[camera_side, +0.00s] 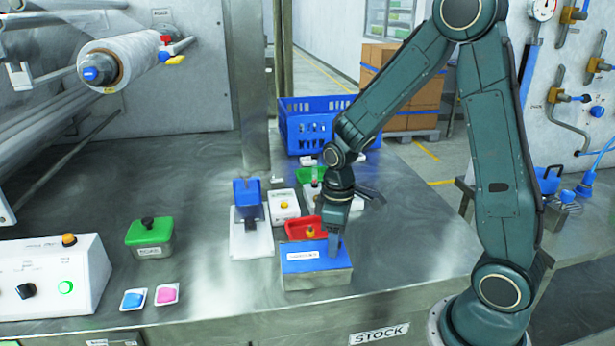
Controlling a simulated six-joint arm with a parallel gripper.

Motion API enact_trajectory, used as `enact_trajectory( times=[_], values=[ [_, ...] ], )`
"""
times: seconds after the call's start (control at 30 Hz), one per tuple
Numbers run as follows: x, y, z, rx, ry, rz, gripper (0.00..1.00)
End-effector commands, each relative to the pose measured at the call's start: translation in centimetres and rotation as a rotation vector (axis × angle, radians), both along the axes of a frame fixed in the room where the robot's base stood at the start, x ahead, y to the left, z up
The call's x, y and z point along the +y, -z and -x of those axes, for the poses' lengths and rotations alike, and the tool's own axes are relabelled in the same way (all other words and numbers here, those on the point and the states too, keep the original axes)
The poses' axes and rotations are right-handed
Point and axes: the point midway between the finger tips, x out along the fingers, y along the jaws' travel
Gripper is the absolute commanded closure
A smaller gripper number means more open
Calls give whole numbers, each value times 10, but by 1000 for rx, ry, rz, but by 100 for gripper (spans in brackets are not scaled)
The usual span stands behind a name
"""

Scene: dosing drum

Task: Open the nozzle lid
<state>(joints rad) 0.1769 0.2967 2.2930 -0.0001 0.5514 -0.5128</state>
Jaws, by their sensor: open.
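My gripper (335,243) points down over the right part of a metal box with a blue top (308,258) and a white label too small to read. The fingertips are close to the blue top; I cannot tell whether they touch it. The gripper is open, though its fingers are small here and the gap is hard to see. I cannot tell for sure which part is the nozzle lid. A green lid with a black knob (149,231) sits on a small metal box at left. A blue upright part (248,198) stands on a white base, left of my gripper.
A red tray (304,227) lies just behind the blue-topped box. A white box with a yellow knob (284,206) and a blue crate (312,124) stand farther back. At left are a control box (52,278) and two small cups (133,299).

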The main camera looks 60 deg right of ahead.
Motion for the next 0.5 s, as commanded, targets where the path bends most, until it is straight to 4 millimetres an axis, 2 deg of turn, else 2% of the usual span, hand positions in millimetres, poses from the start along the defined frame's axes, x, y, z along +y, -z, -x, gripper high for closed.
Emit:
enact_trajectory(
  times=[0.17,0.4,0.5],
  values=[
    [0,0,0,0,0,0,53],
    [0,0,0,0,0,0,100],
    [0,0,0,0,0,0,100]
  ],
)
